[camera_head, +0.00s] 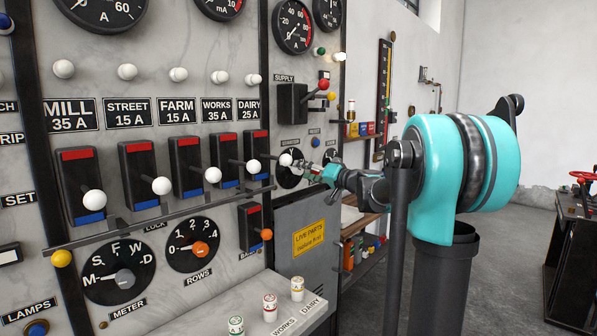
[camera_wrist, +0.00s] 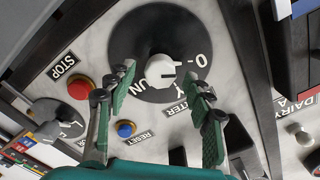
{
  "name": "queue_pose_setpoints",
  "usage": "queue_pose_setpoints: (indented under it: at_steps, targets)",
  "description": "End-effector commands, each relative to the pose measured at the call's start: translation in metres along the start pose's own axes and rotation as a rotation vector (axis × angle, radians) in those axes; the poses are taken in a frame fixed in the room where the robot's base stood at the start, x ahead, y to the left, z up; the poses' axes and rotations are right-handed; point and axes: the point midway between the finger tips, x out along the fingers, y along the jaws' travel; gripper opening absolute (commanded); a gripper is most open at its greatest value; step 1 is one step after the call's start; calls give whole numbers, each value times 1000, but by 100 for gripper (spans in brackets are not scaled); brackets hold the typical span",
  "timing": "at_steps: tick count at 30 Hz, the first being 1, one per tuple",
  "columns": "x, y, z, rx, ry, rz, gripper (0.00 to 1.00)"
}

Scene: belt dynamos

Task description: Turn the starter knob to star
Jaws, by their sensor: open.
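The starter knob (camera_wrist: 162,70) is a white knob on a round black dial with 0, Y and RUN marks, on the pale marble panel. Its short dark line points roughly to the right in the wrist view, between the knob's centre and the 0 and Y marks; I cannot tell exactly which mark it meets. In the head view my gripper (camera_head: 306,169) is just right of the dial.
A red STOP button (camera_wrist: 81,88) and a blue RESET button (camera_wrist: 126,129) sit left of and below the dial. Another dial with a grey knob (camera_wrist: 60,113) is farther left. White-balled switch levers (camera_head: 254,166) and a rail stand left of the dial in the head view.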

Motion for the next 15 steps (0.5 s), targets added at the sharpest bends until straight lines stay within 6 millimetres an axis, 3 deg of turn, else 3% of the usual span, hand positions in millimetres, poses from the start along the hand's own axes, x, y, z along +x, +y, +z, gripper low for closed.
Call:
queue_pose_setpoints:
  at_steps: [6,15]
  targets:
    - [26,0,0,0,0,0,52]
    - [32,0,0,0,0,0,52]
